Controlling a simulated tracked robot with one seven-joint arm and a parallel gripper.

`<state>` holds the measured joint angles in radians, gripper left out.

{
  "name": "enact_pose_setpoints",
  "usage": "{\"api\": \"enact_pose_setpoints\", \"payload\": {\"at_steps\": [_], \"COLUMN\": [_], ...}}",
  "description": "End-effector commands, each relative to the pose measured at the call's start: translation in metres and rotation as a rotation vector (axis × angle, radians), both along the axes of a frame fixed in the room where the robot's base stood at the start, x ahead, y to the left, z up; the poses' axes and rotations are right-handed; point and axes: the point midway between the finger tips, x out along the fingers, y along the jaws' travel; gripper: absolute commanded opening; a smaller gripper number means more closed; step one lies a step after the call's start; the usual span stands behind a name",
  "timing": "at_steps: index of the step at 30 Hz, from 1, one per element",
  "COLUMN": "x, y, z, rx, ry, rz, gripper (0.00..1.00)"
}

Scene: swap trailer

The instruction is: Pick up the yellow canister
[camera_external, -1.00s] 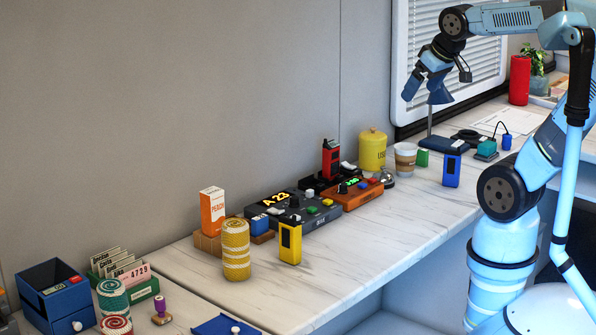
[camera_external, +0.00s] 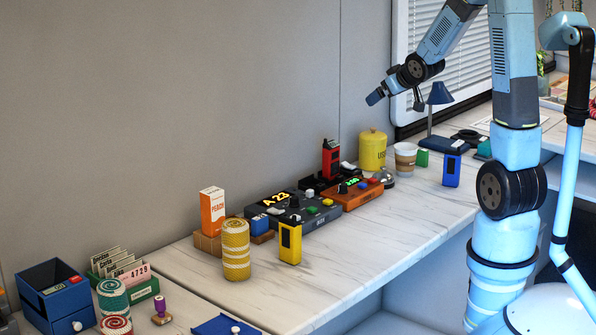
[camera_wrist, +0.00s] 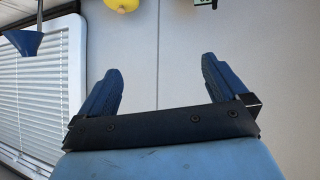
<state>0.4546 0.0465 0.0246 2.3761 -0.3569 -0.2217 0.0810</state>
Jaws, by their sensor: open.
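The yellow canister (camera_external: 373,151) stands upright at the back of the counter, near the wall, with dark lettering on its front and a lid with a small knob. In the wrist view the yellow canister (camera_wrist: 122,4) shows only in part, cut off at the top edge. My gripper (camera_external: 375,98) is in the air above the canister, apart from it. In the wrist view my gripper (camera_wrist: 160,85) has its two blue fingers spread wide with nothing between them.
A paper cup (camera_external: 405,158) and a silver bell (camera_external: 388,178) stand close by the canister. A red handheld device (camera_external: 331,158) and an orange console (camera_external: 352,194) are to its left. A blue lamp (camera_external: 439,95) rises behind on the right.

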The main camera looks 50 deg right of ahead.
Motion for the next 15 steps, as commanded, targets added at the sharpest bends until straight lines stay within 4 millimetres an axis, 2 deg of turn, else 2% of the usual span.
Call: {"api": "enact_pose_setpoints", "payload": {"at_steps": [1, 6, 15], "x": [0.006, 0.023, 0.035], "y": [-0.012, -0.046, -0.098], "z": [-0.013, -0.046, -0.112], "rx": [0.003, 0.009, 0.047], "ry": [-0.010, -0.074, -0.197], "rz": [-0.002, 0.006, 0.024], "gripper": [1.00, 1.00, 1.00]}}
